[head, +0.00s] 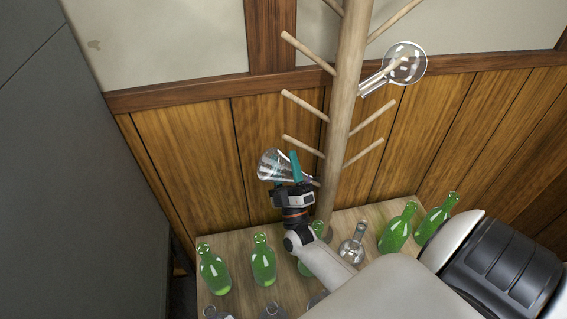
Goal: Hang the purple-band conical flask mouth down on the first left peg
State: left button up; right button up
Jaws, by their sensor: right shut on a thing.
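A clear conical flask (268,166) is held by my right gripper (288,167), left of the wooden post (341,120). The flask lies tilted on its side, its wide base to the left and its narrow part toward the post. Its neck is partly hidden by the teal fingers, and I cannot make out a purple band. The post's left pegs include a top one (308,52), a middle one (304,105) and a lower one (306,147) just above the flask. I cannot tell whether the flask touches any peg. My left gripper is not in view.
A round flask (408,62) hangs on an upper right peg. Green bottles (263,262) and a small clear flask (352,246) stand on the wooden table (237,242) around the post's foot. A grey panel (85,170) stands at left.

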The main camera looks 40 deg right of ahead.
jog(key=shift+s+d+f+b, duration=0.25)
jog(key=shift+d+f+b, duration=0.05)
jog(key=shift+d+f, duration=0.25)
jog(key=shift+s+d+f+b, duration=0.2)
jog(key=shift+d+f+b, duration=0.05)
jog(key=shift+d+f, duration=0.25)
jog(key=shift+c, duration=0.2)
jog(key=shift+a+f, duration=0.15)
